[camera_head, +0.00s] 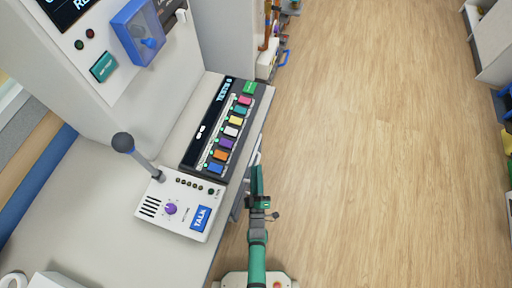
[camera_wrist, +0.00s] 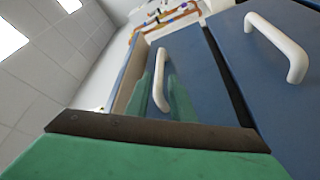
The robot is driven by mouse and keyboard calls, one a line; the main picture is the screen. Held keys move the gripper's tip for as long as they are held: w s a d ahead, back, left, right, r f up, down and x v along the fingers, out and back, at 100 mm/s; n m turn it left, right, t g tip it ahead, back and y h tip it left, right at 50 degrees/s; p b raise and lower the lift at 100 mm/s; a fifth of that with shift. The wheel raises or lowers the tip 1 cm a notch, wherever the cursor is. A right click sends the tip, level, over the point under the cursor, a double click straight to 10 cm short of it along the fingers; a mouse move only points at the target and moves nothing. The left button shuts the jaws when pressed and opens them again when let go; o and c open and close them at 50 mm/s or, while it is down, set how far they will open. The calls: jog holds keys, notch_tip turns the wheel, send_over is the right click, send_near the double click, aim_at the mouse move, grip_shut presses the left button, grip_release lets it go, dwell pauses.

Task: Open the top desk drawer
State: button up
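The desk drawers show as two blue fronts in the wrist view, with a dark gap between them. The left front (camera_wrist: 205,85) has a white bar handle (camera_wrist: 160,80), and the right front (camera_wrist: 265,100) has its own white handle (camera_wrist: 280,48). My gripper (camera_head: 258,180) is beside the desk's right edge in the head view. In the wrist view its green body and brown edge fill the bottom. Two green shapes lie apart on either side of the left handle, so it looks open. Contact with the handle is not clear. The drawer fronts are mostly hidden in the head view.
The desk top (camera_head: 100,200) carries a white talk box (camera_head: 182,205) with a microphone and a panel of coloured buttons (camera_head: 225,125). Open wood floor (camera_head: 380,150) lies to the right. Shelves stand at the far right.

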aim_at(256, 148)
jog(key=x, duration=1)
jog(key=shift+w+r, duration=0.1)
jog(key=shift+w, duration=0.2)
